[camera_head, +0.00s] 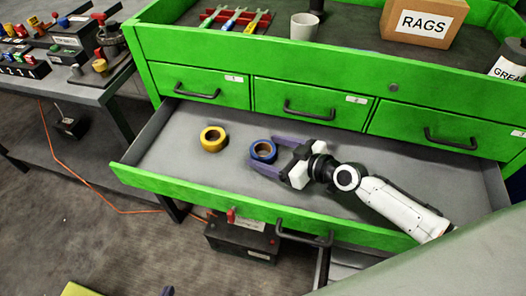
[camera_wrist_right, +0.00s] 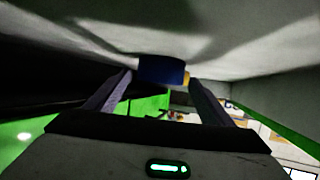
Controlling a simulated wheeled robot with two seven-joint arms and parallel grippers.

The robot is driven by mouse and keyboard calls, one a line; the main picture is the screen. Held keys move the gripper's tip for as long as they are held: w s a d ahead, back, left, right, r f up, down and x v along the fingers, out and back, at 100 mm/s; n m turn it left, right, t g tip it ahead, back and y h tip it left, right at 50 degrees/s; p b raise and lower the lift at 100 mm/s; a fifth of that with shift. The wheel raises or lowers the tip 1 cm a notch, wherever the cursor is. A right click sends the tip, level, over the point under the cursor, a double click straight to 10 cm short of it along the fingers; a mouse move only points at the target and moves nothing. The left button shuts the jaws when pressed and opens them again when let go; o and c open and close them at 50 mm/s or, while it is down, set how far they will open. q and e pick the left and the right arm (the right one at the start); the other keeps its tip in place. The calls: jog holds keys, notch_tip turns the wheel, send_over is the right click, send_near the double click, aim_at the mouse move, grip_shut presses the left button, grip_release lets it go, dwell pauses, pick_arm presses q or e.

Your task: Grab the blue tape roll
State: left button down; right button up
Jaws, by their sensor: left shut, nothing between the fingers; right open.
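The blue tape roll (camera_head: 263,151) lies in the open drawer (camera_head: 345,165), right of the yellow tape roll (camera_head: 212,139). My right gripper (camera_head: 266,154) reaches in from the right, low in the drawer. It is open, with one purple finger on each side of the blue roll near its tips. In the right wrist view the blue roll (camera_wrist_right: 162,70) shows between the fingertips, with a bit of yellow behind it. I cannot tell whether the fingers touch it. Only a dark tip of my left gripper (camera_head: 167,291) shows at the bottom edge, shut and empty.
The green drawer front (camera_head: 250,207) and side walls bound the space around my right arm. Shut green drawers (camera_head: 310,103) stand behind. On the bench top are a RAGS box (camera_head: 424,22), a cup (camera_head: 304,27) and tools. The drawer floor left of the yellow roll is clear.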

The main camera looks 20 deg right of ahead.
aim_at(262, 145)
jog(key=x, duration=0.2)
jog(key=shift+w+a+f, duration=0.1)
jog(key=shift+w+a, duration=0.05)
jog(key=shift+w, duration=0.05)
jog(key=c, duration=1.2)
jog(key=shift+o, duration=0.2)
